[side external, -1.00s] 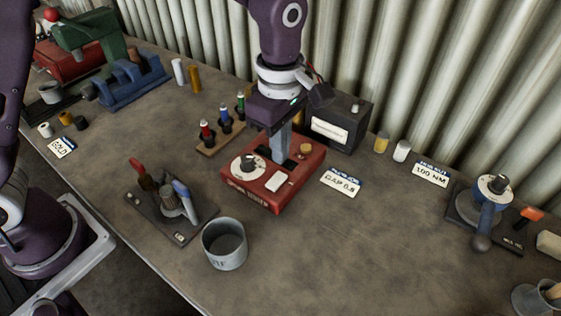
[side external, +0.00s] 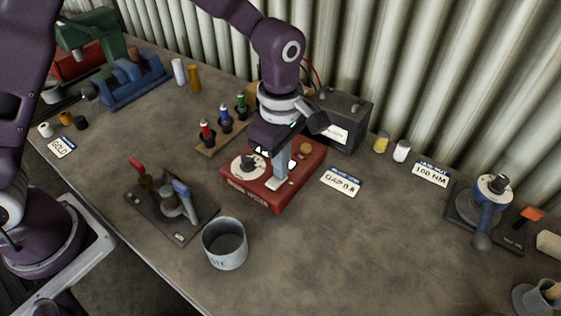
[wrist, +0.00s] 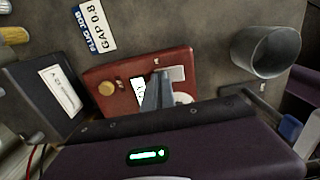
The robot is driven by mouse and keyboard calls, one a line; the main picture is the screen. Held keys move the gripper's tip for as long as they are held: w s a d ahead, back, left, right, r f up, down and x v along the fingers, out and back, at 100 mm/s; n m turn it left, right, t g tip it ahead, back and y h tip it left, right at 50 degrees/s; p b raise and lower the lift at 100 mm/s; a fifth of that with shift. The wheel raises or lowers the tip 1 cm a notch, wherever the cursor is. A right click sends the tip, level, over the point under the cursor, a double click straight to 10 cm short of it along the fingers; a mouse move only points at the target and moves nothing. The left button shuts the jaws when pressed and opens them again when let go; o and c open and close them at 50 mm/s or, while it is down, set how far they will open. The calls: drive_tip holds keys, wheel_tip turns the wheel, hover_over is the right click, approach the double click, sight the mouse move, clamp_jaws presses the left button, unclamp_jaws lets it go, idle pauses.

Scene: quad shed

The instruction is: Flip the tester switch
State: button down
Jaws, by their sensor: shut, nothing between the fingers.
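The red tester box (side external: 262,196) stands mid-bench, and it also shows in the wrist view (wrist: 178,55). On its top are a dial with a dark knob (side external: 248,165), a brass knob (side external: 306,149) and a pale rectangular plate (wrist: 177,73). White lit patches show in its dark window (wrist: 137,86). I cannot make out a separate switch lever; my fingers may hide it. My gripper (side external: 281,180) is shut and empty, pointing down over the tester with its tips at or just above the pale plate. Contact is unclear. The wrist view shows the fingers (wrist: 164,75) beside the plate.
A dark box (side external: 345,120) is behind the tester. A rack (side external: 222,130) of coloured plugs is to the left.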

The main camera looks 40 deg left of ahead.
sight(270, 185)
drive_tip(key=shift+s, duration=0.2)
drive_tip(key=shift+s+r, duration=0.2)
drive_tip(key=shift+s, duration=0.4)
drive_tip(key=shift+r, duration=0.1)
wheel_tip(270, 185, up, 14)
drive_tip(key=s, duration=0.2)
